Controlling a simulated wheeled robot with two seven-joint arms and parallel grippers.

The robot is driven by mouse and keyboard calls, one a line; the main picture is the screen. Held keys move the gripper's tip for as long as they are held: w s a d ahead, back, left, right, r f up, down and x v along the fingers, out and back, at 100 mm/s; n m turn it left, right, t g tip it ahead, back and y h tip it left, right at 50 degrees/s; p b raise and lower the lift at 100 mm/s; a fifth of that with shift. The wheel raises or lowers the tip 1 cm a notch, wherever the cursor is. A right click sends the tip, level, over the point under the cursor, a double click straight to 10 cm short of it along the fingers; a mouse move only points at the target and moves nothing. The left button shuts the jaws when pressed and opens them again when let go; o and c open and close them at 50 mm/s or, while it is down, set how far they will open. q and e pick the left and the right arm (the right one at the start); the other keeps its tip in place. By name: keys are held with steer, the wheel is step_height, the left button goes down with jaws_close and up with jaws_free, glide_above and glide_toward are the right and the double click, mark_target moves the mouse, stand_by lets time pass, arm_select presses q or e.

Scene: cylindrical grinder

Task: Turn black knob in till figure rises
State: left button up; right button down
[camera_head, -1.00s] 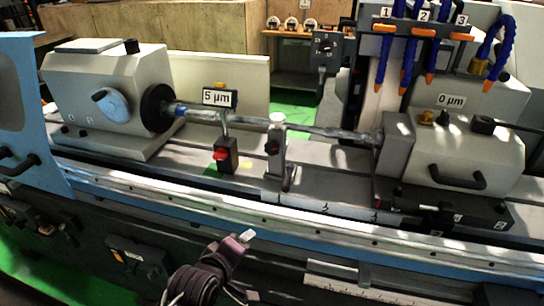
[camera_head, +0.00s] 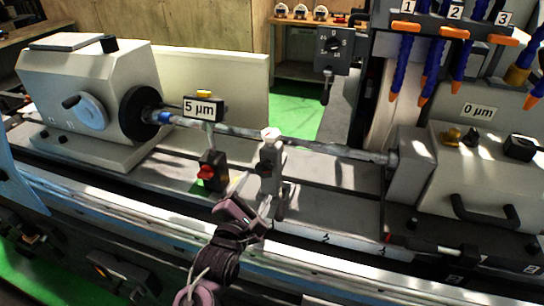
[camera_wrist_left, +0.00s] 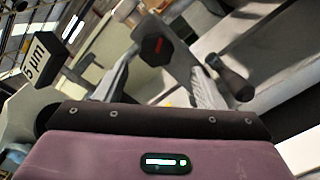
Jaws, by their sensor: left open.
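My left gripper (camera_head: 262,208) is open, in front of the grey steady rest (camera_head: 270,165) at the middle of the shaft. Its two fingers also show in the left wrist view (camera_wrist_left: 155,85), with nothing held between them. A black knob (camera_wrist_left: 231,76) shows beside the right finger there; I cannot tell whether they touch. A dark part with a reddish face (camera_wrist_left: 155,44) shows beyond the fingers. The 5 µm sign (camera_head: 203,108) stands left of the steady rest, above a black block with a red knob (camera_head: 206,172). The 0 µm sign (camera_head: 479,111) is above the right-hand housing. My right gripper is out of view.
The headstock (camera_head: 85,95) with a handwheel is at left. The tailstock (camera_head: 460,185) at right has a handle, a gold knob and a black knob (camera_head: 521,148). Blue hoses (camera_head: 402,65) hang above it. A long rail runs along the front.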

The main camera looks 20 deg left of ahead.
mark_target(263, 173)
arm_select(q)
steer(key=shift+w+r, duration=0.1)
steer(key=shift+w, duration=0.25)
steer(key=shift+w+r+p, duration=0.15)
steer(key=shift+r+p, duration=0.05)
steer(key=shift+p, duration=0.1)
steer(key=w, duration=0.1)
steer(key=w+p, duration=0.1)
steer(key=w, duration=0.1)
steer(key=shift+d+r+p, duration=0.1)
steer(key=shift+r+p, duration=0.15)
steer(key=shift+p, duration=0.05)
steer(key=shift+w+f+p, duration=0.25)
steer(key=shift+w+p, duration=0.05)
steer(key=shift+w, duration=1.3)
steer(key=c, duration=0.5)
steer(key=shift+f, duration=0.1)
steer(key=c, duration=0.5)
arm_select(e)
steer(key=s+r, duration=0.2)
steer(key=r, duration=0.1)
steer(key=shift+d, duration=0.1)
